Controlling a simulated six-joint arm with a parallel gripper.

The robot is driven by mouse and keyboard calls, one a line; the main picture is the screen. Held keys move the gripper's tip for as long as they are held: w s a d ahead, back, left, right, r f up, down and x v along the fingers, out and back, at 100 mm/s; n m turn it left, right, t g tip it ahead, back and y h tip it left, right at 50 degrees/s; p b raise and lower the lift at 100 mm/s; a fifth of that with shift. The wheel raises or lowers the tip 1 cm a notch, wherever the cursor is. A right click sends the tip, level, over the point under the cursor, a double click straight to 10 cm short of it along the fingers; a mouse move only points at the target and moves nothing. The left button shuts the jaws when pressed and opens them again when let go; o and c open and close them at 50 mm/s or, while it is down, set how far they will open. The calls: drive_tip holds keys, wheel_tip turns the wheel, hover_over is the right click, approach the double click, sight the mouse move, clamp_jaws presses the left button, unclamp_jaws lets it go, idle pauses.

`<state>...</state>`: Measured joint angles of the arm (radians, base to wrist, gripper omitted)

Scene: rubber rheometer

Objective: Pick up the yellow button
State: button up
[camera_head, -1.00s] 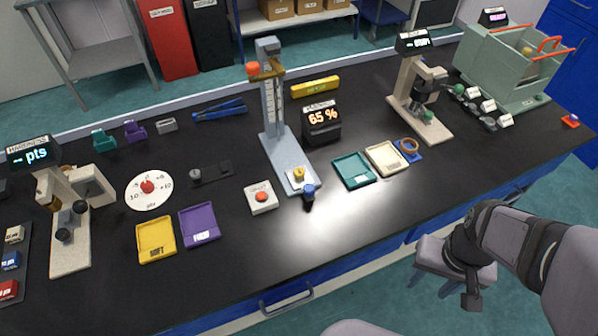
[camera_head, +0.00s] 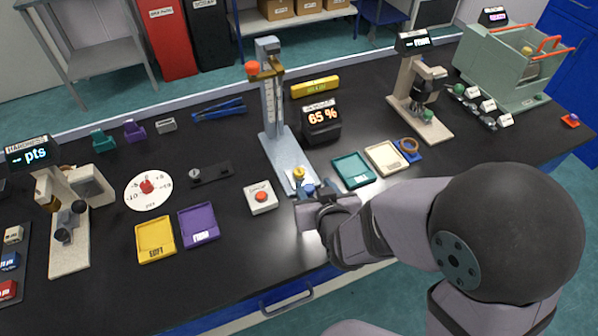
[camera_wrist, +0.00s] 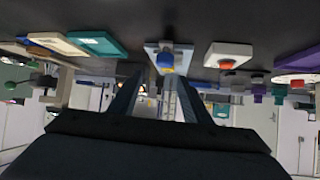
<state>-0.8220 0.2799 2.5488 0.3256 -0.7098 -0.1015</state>
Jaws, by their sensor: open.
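The yellow button (camera_head: 299,173) is a small yellow cylinder on the front end of the grey-blue base of the tall stand (camera_head: 285,150). A blue knob (camera_head: 308,188) sits just in front of it. In the wrist view, which looks upside down, the blue knob (camera_wrist: 165,59) partly covers the yellow button (camera_wrist: 167,71). My gripper (camera_head: 312,195) is at the front end of the stand, close to the blue knob. In the wrist view, my gripper's fingers (camera_wrist: 160,95) are apart, with nothing held between them. The fingertips are hard to make out in the head view.
A white box with a red button (camera_head: 261,197) stands just left of my gripper. A teal tray (camera_head: 353,170) and a cream tray (camera_head: 386,158) lie to the right. The 65 % display (camera_head: 321,122) stands behind. Yellow (camera_head: 156,239) and purple (camera_head: 198,225) trays lie at left.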

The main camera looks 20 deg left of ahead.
sight(299, 171)
drive_tip(key=shift+s+a, duration=0.2)
drive_tip(key=shift+a, duration=0.5)
drive_tip(key=shift+w, duration=0.15)
drive_tip(key=shift+x, duration=0.95)
drive_tip(key=shift+a, duration=0.1)
drive_tip(key=shift+p+x, duration=1)
drive_tip(key=shift+x, duration=1.55)
drive_tip(key=shift+a+r, duration=0.1)
drive_tip(key=shift+a, duration=0.05)
clamp_jaws()
